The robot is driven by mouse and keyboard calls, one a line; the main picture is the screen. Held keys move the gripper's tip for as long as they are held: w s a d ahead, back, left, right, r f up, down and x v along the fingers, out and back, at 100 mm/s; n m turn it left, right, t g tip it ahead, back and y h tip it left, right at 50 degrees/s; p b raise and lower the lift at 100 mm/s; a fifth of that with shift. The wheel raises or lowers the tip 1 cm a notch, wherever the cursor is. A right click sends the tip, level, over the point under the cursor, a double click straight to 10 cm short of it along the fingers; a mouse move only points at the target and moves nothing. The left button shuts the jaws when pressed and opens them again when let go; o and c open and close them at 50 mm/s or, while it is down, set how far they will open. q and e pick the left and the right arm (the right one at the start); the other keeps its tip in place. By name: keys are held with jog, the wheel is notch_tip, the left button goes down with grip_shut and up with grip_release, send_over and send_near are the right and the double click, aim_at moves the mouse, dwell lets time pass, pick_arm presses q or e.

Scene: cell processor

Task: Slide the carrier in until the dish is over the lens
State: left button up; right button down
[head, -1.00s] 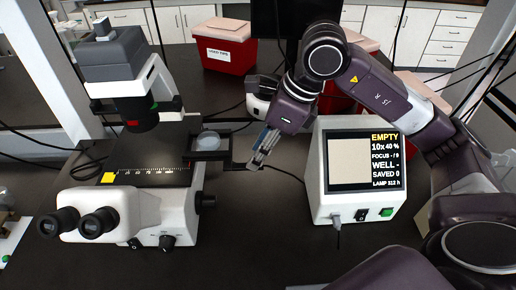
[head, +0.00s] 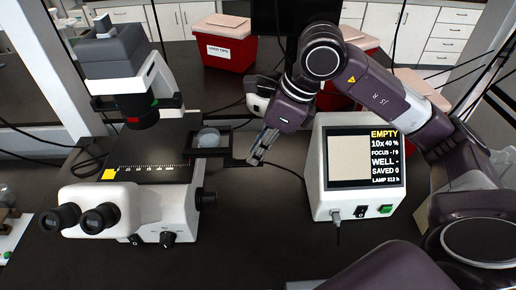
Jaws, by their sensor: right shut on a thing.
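The microscope (head: 177,204) stands at the left, with its stage and a scale strip (head: 155,168) in front of its column. The dark carrier (head: 221,152) sticks out from the right side of the stage. The clear round dish (head: 208,138) sits in the carrier, to the right of the lamp head (head: 138,108). The lens under the stage is hidden. My right gripper (head: 256,160) is shut on the carrier's right end. The exact contact is small and hard to see. My left gripper is not in view.
A white display unit (head: 361,170) stands right of my right gripper; its screen reads EMPTY, 10x. A red bin with a white lid (head: 228,45) stands at the back. A dark cable lies on the bench behind the carrier. The bench front between microscope and display is clear.

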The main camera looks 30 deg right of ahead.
jog(key=w+a, duration=0.2)
jog(key=a, duration=0.2)
jog(key=w+a+b, duration=0.1)
jog(key=w+a, duration=0.1)
jog(key=a, duration=0.2)
jog(key=w+a, duration=0.2)
jog(key=a, duration=0.3)
jog(key=shift+w+a+r+b, duration=0.1)
jog(key=shift+w+b, duration=0.1)
jog(key=shift+b, duration=0.1)
jog(key=c, duration=1.9)
grip_release()
jog(key=v, duration=1.2)
jog(key=shift+s, duration=0.1)
